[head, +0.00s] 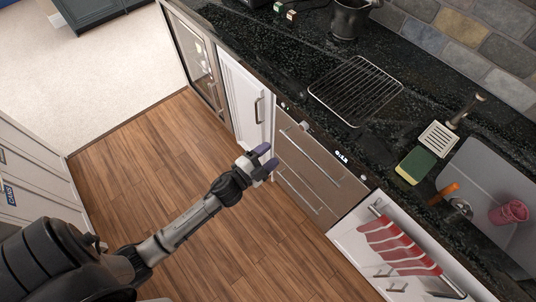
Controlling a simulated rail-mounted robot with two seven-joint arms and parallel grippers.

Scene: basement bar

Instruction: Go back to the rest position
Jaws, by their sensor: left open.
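My left arm comes in from the lower left, and my left gripper (260,163) is at its end, over the wooden floor. Its purple-tipped jaws are open and I see nothing between them. In the picture it lies just left of the steel drawer front (314,175) and below the white cabinet door (250,101). I cannot tell whether it touches either front. My right gripper is not in view.
The black counter (290,50) holds a wire rack (355,90), a dark pot (348,18), a sponge (416,166) and a slotted spatula (439,138). A pink cup (509,212) is in the sink. A red striped towel (398,246) hangs below. The wooden floor (135,160) is clear.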

